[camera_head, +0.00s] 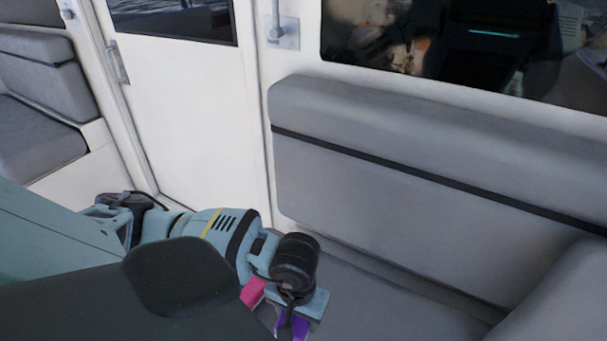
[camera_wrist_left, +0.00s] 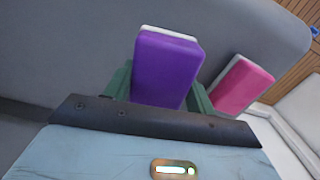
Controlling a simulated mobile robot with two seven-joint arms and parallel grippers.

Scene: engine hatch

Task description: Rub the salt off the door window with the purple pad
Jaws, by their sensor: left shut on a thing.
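The purple pad (camera_wrist_left: 166,68) is a purple block with a white layer on its far side. It stands between the green fingers of my left gripper (camera_wrist_left: 160,85), which is shut on it. In the head view the purple pad (camera_head: 299,326) shows partly at the bottom edge, below my left gripper (camera_head: 292,318), over the grey seat. The door (camera_head: 185,100) is white, with its dark window (camera_head: 175,18) at the top left, cut by the frame's top edge. I cannot make out salt on the window part in view. My right gripper is not in view.
A pink pad (camera_head: 253,291) lies beside my left gripper; it also shows in the wrist view (camera_wrist_left: 241,86). A grey padded bench back (camera_head: 400,180) fills the right side. Another grey seat (camera_head: 40,140) is at the far left. A door handle (camera_head: 117,62) is on the door's left.

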